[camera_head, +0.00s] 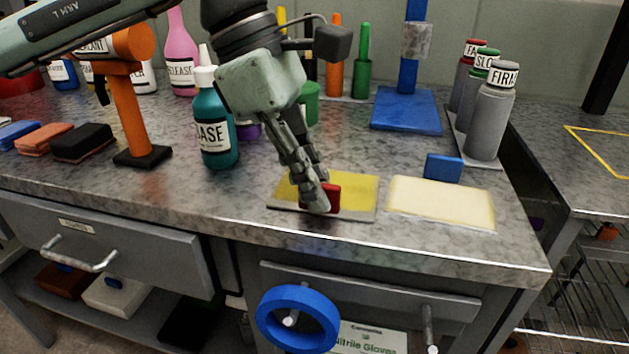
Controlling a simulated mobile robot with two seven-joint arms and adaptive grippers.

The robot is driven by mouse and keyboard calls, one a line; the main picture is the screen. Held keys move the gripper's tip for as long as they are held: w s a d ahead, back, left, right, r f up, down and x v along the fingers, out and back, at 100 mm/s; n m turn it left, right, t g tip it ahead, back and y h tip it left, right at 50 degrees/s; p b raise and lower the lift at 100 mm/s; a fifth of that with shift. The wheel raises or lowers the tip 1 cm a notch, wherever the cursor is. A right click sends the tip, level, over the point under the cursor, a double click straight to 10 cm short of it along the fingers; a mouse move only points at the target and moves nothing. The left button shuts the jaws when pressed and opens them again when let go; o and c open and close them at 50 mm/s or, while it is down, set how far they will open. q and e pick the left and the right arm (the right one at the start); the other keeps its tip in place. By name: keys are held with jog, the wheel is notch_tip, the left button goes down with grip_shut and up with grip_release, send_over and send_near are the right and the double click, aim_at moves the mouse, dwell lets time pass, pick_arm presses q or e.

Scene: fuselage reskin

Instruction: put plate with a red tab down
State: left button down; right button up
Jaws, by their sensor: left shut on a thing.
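The plate with a red tab (350,192) is a flat yellow-topped panel with a grey edge, low at the front of the bench (240,205). My left gripper (318,203) points down over it and is shut on its red tab (333,198). The fingers hide part of the tab and the plate's left part. The plate looks level and at the bench top; I cannot tell whether it fully rests there. My right gripper is not in view.
A cream plate with a blue tab (440,200) lies just right. A teal bottle (216,125) and an orange stand (128,120) are to the left. Grey bottles (490,118) and a blue stand (405,110) are behind. The bench's front edge is close.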

pick_arm(q)
jog(key=c, duration=1.6)
grip_release()
jog(key=shift+c, duration=0.2)
